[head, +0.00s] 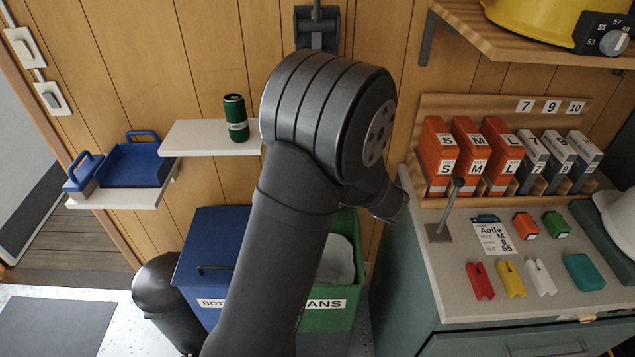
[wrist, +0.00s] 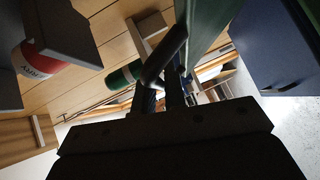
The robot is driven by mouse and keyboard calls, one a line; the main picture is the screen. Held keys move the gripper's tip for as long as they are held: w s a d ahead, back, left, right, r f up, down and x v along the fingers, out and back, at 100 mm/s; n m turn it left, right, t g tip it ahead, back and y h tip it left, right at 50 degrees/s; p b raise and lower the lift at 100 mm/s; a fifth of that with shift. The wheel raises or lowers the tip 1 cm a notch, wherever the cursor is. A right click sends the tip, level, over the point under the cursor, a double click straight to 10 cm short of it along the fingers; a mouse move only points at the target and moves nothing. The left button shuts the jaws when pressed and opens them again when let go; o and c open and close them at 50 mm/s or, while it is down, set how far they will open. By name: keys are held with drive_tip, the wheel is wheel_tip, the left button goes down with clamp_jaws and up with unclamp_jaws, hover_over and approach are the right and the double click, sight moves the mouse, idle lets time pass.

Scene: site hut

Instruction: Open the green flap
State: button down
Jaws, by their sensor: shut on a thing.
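The green bin (head: 325,318), with a partly hidden label ending in "ANS", stands behind my arm in the head view. Its top is open and a pale liner shows inside. The green flap (head: 347,222) appears raised at the back of the bin, mostly hidden by my arm. In the wrist view the flap (wrist: 212,22) shows as a green panel at a steep tilt. My gripper (wrist: 170,92) is shut on the flap's dark bar handle (wrist: 168,55). My arm hides the gripper in the head view.
A blue bin (head: 205,250) with its lid down stands to the left. A white shelf (head: 190,137) above holds a green can (head: 235,118). A red can (wrist: 40,62) shows in the wrist view. The counter (head: 455,285) with boxes is at right.

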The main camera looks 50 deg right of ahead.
drive_tip(key=shift+d, duration=0.1)
idle(0.3)
drive_tip(key=c, duration=1.5)
unclamp_jaws()
drive_tip(key=s+r, duration=0.1)
drive_tip(key=s, duration=0.4)
drive_tip(key=s+r, duration=0.1)
drive_tip(key=s, duration=0.5)
drive_tip(key=s+r, duration=0.1)
drive_tip(key=s, duration=0.5)
drive_tip(key=shift+d, duration=0.1)
drive_tip(key=w+f, duration=0.1)
drive_tip(key=w, duration=0.4)
drive_tip(key=w+f, duration=0.1)
drive_tip(key=w, duration=0.5)
drive_tip(key=w+f, duration=0.1)
drive_tip(key=w, duration=0.5)
drive_tip(key=s+r, duration=0.1)
drive_tip(key=s, duration=0.4)
drive_tip(key=s+r, duration=0.1)
drive_tip(key=s, duration=0.5)
drive_tip(key=s+r, duration=0.1)
drive_tip(key=s, duration=0.5)
